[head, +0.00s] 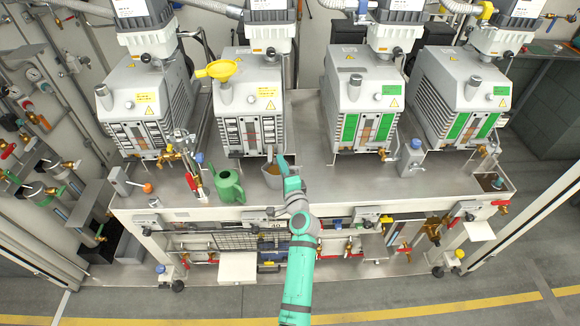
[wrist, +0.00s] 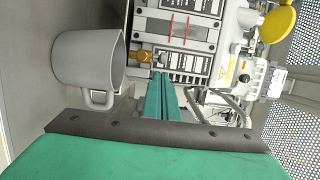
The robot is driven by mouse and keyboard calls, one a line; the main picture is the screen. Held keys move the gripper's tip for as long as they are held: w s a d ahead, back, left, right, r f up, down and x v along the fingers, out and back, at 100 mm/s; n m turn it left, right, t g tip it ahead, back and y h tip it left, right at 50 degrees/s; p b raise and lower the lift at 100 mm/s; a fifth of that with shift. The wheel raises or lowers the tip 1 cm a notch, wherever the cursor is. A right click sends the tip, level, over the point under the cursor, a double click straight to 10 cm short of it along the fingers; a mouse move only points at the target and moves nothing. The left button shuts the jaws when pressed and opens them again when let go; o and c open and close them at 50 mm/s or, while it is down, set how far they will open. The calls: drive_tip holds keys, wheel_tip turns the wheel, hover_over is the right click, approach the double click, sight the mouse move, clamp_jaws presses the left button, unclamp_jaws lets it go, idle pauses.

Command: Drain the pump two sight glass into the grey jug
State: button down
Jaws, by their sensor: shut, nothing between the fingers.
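Pump two (head: 248,88) is the second pump from the left, with a yellow funnel (head: 218,69) on top. Its sight glass (head: 250,134) is on the front, and shows in the wrist view (wrist: 178,31) between two red lines. A brass drain fitting (wrist: 143,57) sticks out beside the sight glass. The grey jug (head: 272,181) stands on the bench below pump two's front; its handle (wrist: 100,101) faces my gripper in the wrist view. My gripper (head: 281,158) is shut and empty, close to the jug and the fitting. Its green fingers (wrist: 164,95) point towards the pump front.
A green watering can (head: 228,185) stands just left of the jug. A cluster of brass valves (head: 186,152) rises from the bench further left. Other pumps (head: 362,88) stand on both sides. The bench (head: 335,185) is clear to the right of my gripper.

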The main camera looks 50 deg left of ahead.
drive_tip(key=shift+s+a, duration=0.3)
drive_tip(key=shift+s, duration=0.05)
